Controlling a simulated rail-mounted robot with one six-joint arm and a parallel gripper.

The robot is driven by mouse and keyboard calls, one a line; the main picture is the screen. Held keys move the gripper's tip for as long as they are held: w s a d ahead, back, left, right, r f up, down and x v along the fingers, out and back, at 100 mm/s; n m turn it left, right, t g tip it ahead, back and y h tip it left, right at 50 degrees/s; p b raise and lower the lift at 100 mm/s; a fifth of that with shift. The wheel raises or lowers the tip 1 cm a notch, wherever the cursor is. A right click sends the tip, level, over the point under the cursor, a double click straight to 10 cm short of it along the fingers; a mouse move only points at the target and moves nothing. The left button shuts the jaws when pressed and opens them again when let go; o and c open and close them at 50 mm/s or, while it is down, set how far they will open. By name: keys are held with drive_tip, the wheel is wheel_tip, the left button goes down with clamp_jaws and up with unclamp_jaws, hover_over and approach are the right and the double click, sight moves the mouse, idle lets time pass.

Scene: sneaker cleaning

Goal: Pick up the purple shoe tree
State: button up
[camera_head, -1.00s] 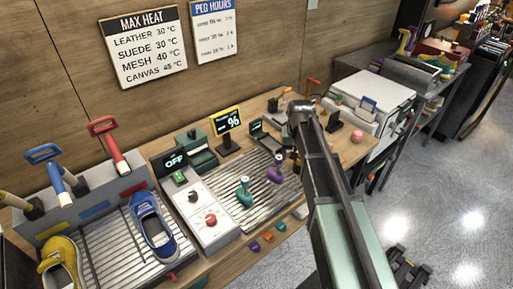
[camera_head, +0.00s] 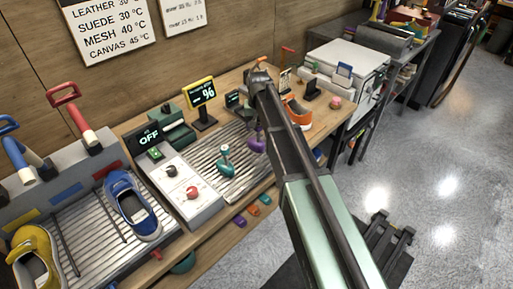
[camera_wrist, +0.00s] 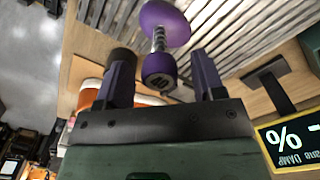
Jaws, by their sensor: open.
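The purple shoe tree (camera_head: 255,141) stands on the ribbed metal tray (camera_head: 238,187), partly hidden by my arm in the head view. In the wrist view, the shoe tree (camera_wrist: 158,20) has a rounded purple end, a metal spring stem and a purple knob with pale marking. The knob lies between the two dark purple fingers of my gripper (camera_wrist: 163,62), with visible gaps on both sides. My gripper is open and holds nothing. Its fingers are hidden behind the arm in the head view. A teal shoe tree (camera_head: 226,160) stands to the left on the same tray.
A white control box (camera_head: 185,190) with knobs and a display (camera_head: 200,92) stand near the tray. An orange shoe (camera_head: 298,112) is right of my arm. Blue (camera_head: 132,204) and yellow (camera_head: 32,262) shoes lie on the left rack. Open floor lies at right.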

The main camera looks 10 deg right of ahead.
wheel_tip(320, 180, down, 3)
drive_tip(key=shift+r+b, duration=0.1)
drive_tip(key=shift+b, duration=0.5)
drive_tip(key=shift+r, duration=0.15)
clamp_jaws()
